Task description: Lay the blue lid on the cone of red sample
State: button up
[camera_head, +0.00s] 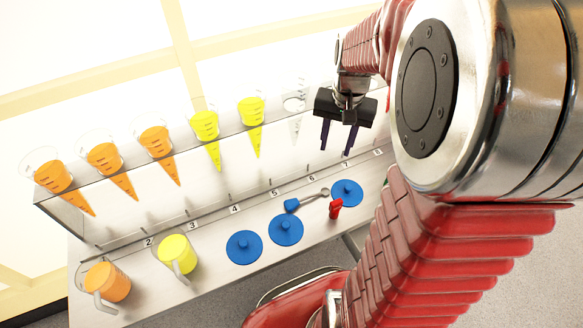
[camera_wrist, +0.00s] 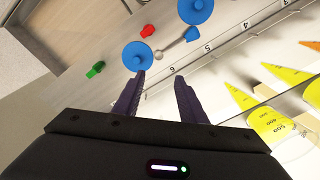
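Three blue lids with knobs lie on the table: one by the yellow jug (camera_head: 243,248), one in the middle (camera_head: 285,230) and one at the right (camera_head: 346,187). Two lids show in the wrist view, one near my fingertips (camera_wrist: 137,59) and one at the top (camera_wrist: 196,12). My gripper (camera_head: 334,153) is open and empty, above the right end of the table. Its two fingers also show apart in the wrist view (camera_wrist: 160,76). No cone of red sample can be seen; my arm hides the right end of the shelf.
The clear rack holds orange cones (camera_head: 105,158), yellow cones (camera_head: 205,126) and a clear, seemingly empty cone (camera_head: 294,104). An orange jug (camera_head: 112,285) and yellow jug (camera_head: 178,254) stand left. A blue-handled spoon (camera_head: 307,200), red item (camera_head: 335,208) and green item (camera_wrist: 95,69) lie about.

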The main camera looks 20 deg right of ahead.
jog(key=s+a+r+n+t, duration=0.2)
jog(key=s+a+r+n, duration=0.2)
jog(key=a, duration=0.4)
jog(key=s+a+r+n+t, duration=0.2)
jog(key=s+a+r+n, duration=0.2)
jog(key=a, duration=0.5)
notch_tip(320, 180, up, 2)
jog(key=s, duration=0.2)
jog(key=shift+s+r+t, duration=0.25)
jog(key=shift+s+t, duration=0.15)
jog(key=shift+o, duration=0.2)
